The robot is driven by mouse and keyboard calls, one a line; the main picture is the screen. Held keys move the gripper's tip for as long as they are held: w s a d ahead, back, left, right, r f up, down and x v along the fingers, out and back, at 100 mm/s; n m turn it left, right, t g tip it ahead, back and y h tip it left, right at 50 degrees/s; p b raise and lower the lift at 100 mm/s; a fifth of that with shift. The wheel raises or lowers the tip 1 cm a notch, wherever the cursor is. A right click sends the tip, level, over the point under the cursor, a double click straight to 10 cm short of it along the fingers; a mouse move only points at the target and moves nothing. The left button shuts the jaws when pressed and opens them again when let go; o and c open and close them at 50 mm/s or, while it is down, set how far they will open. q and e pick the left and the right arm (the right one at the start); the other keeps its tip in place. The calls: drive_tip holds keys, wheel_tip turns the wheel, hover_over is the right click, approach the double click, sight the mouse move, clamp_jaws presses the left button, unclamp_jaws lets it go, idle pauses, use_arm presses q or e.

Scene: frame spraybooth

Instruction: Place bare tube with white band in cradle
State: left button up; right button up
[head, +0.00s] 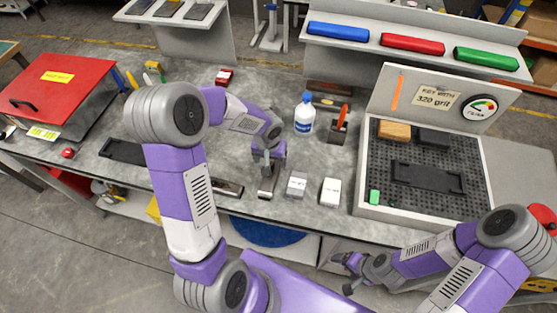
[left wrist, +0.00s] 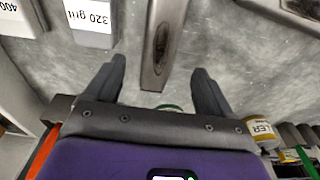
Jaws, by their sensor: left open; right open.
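My left gripper (head: 266,170) is open above the middle of the bench, pointing down. In the left wrist view its fingers (left wrist: 159,67) stand apart on either side of the near end of a grey metal bar (left wrist: 157,78) with a dark oblong recess; the bar also shows in the head view (head: 267,188). Another grey bar (head: 228,188) lies to its left, partly behind my arm. I cannot make out a white band on either, nor tell which is the tube. A black cradle-like holder (head: 428,178) lies in the perforated tray. My right gripper (head: 343,274) is open and empty, below the bench front.
A white bottle (head: 304,118) stands behind. The tray (head: 362,165) has a raised rim. A red case (head: 60,85) and black holder (head: 122,150) are at left.

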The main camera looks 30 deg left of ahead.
use_arm(q)
wheel_tip(320, 180, down, 7)
drive_tip(key=shift+r+b, duration=0.2)
drive_tip(key=shift+b, duration=0.2)
drive_tip(key=shift+f, duration=0.4)
drive_tip(key=c, duration=1.2)
drive_tip(key=shift+r, duration=0.15)
